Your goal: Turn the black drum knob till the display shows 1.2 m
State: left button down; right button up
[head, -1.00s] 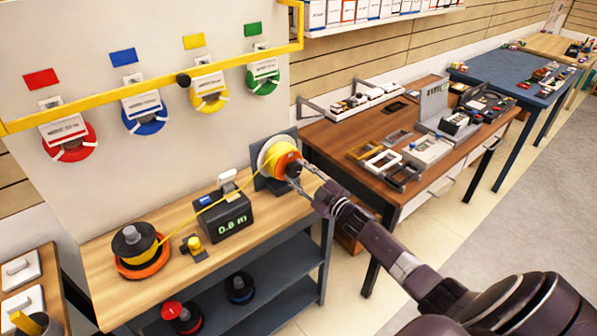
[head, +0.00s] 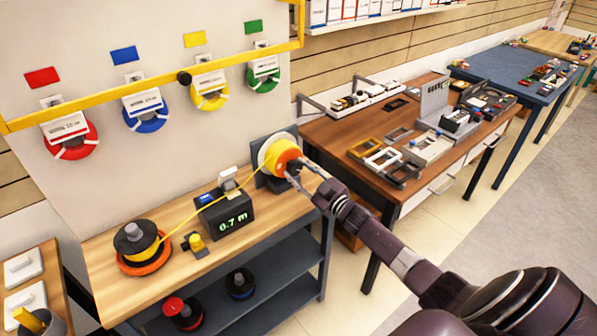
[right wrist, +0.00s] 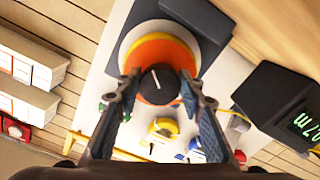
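The black drum knob (right wrist: 158,85), with a white mark, sits at the centre of the orange drum face (right wrist: 178,55) in the right wrist view. The orange drum with yellow line also shows in the head view (head: 282,155), at the bench's right end. The black display box (head: 226,216) reads 0.7 m. My right gripper (head: 298,172) is in front of the drum. In the right wrist view its fingers (right wrist: 159,82) stand on either side of the knob, with narrow gaps showing; it looks open. My left gripper is out of view.
A brown table (head: 335,140) with trays and parts stands to the right.

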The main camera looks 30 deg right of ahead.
jog(key=o, duration=0.4)
jog(key=shift+s+f, duration=0.1)
jog(key=shift+s, duration=0.05)
jog(key=s, duration=0.7)
jog(key=s+d, duration=0.1)
jog(key=s, duration=0.3)
jog(key=shift+s, duration=0.35)
